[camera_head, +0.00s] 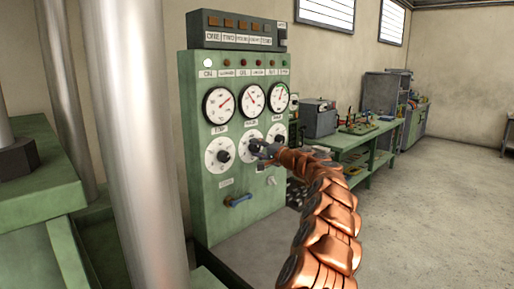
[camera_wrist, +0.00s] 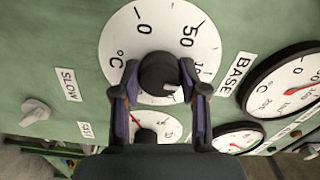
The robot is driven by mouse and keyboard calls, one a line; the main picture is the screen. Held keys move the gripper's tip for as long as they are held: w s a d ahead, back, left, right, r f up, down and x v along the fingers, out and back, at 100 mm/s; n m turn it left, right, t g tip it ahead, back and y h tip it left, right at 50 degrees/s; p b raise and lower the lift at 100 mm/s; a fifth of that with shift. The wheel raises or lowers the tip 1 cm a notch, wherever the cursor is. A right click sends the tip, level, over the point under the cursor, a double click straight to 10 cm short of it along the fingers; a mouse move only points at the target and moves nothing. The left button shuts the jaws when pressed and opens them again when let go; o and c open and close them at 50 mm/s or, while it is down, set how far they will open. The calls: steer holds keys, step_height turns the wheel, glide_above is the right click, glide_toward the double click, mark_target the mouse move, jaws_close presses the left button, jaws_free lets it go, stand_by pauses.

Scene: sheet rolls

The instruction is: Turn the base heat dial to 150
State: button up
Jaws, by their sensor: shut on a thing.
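The base heat dial is a white disc marked in °C with a dark round knob (camera_wrist: 157,66) at its centre. The disc (camera_wrist: 190,25) shows 0 and 50, with a further number partly cut off by my finger; a BASE label (camera_wrist: 236,74) is beside it. A pale mark on the knob points down and right in the wrist view. My gripper (camera_wrist: 160,82) is shut on the knob, one finger on each side. In the head view my gripper (camera_head: 260,148) is at the middle dial (camera_head: 250,137) of the green panel, covering part of it.
A SLOW label (camera_wrist: 68,84) and small switch (camera_wrist: 35,111) show in the wrist view. A grey column (camera_head: 140,140) stands left.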

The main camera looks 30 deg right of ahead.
steer(key=m+p, duration=0.2)
steer(key=m, duration=0.3)
steer(key=shift+r+m+p, duration=0.15)
steer(key=shift+m+p, duration=0.15)
steer(key=shift+p, duration=0.1)
steer(key=m+p, duration=0.3)
steer(key=m, duration=0.2)
steer(key=shift+m, duration=0.4)
steer(key=shift+f, duration=0.2)
steer(key=o, duration=1.1)
steer(key=shift+o, duration=0.2)
